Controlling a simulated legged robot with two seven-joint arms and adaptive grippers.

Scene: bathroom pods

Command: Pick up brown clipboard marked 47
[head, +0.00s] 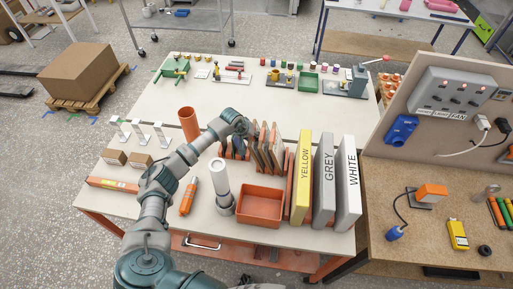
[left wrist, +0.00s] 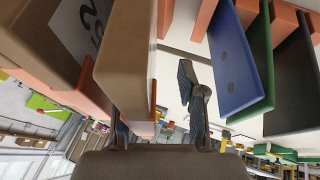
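Several thin brown boards (head: 266,150) stand upright in an orange rack at the middle of the table in the head view. In the left wrist view a brown board (left wrist: 127,55) rises close in front, and another brown board (left wrist: 40,35) with a partly visible white number label stands to its left. I cannot read 47 on any board. My left gripper (left wrist: 158,110) is open at the boards; its right finger stands apart from the near brown board, and its left finger is partly hidden beside that board. My right gripper is not in view.
A blue board (left wrist: 235,60) and a green board (left wrist: 262,50) stand right of the finger. Yellow (head: 301,175), grey (head: 323,175) and white (head: 348,185) binders stand right of the rack. An orange bin (head: 260,207) and white cylinder (head: 220,185) stand in front.

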